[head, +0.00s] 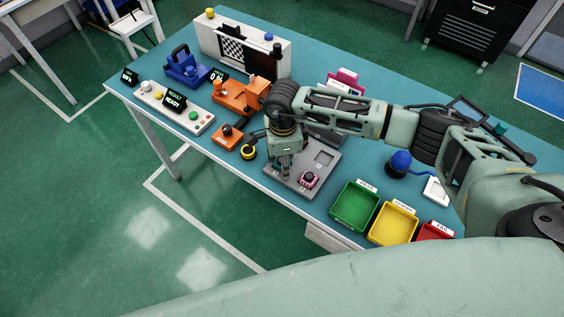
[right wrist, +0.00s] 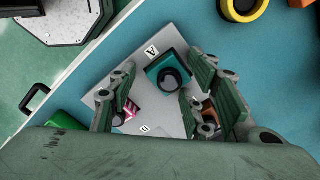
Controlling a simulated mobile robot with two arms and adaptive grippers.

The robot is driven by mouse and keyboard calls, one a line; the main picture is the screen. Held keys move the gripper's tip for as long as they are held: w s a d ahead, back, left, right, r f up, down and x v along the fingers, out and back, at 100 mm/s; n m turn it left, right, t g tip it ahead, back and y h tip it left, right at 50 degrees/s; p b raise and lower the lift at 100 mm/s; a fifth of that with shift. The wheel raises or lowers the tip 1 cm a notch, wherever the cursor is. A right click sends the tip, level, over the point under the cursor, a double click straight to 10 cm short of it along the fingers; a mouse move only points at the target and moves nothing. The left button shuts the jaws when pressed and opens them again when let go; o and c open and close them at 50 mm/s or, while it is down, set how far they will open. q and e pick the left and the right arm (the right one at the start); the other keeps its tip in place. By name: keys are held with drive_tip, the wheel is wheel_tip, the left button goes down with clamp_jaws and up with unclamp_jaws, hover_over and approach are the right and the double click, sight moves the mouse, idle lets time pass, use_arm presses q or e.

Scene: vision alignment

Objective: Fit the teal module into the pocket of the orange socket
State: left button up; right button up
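The teal module (right wrist: 154,73), a square block with a round black knob on top, sits on the grey tray (right wrist: 184,39) beside the label A in the right wrist view. My right gripper (right wrist: 163,78) is open above it, with one finger on each side of the module and a visible gap. In the head view my right gripper (head: 285,170) points down over the tray and hides the teal module. The orange fixture (head: 236,97), apparently the socket, stands farther back on the table; its pocket is not clear to see. My left gripper is not in view.
A pink module (head: 310,179) sits on the same tray. A small orange box with a black knob (head: 227,135) and a yellow ring (head: 248,153) are nearby. Green (head: 345,222), yellow (head: 380,238) and red bins stand at the right. A button panel (head: 172,108) lines the front edge.

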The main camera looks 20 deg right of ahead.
drive_tip(key=c, duration=0.7)
drive_tip(key=shift+c, duration=1.2)
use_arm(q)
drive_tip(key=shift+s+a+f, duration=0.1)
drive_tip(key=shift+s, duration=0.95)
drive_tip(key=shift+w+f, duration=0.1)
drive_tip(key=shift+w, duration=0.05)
use_arm(e)
drive_tip(key=shift+r, duration=0.2)
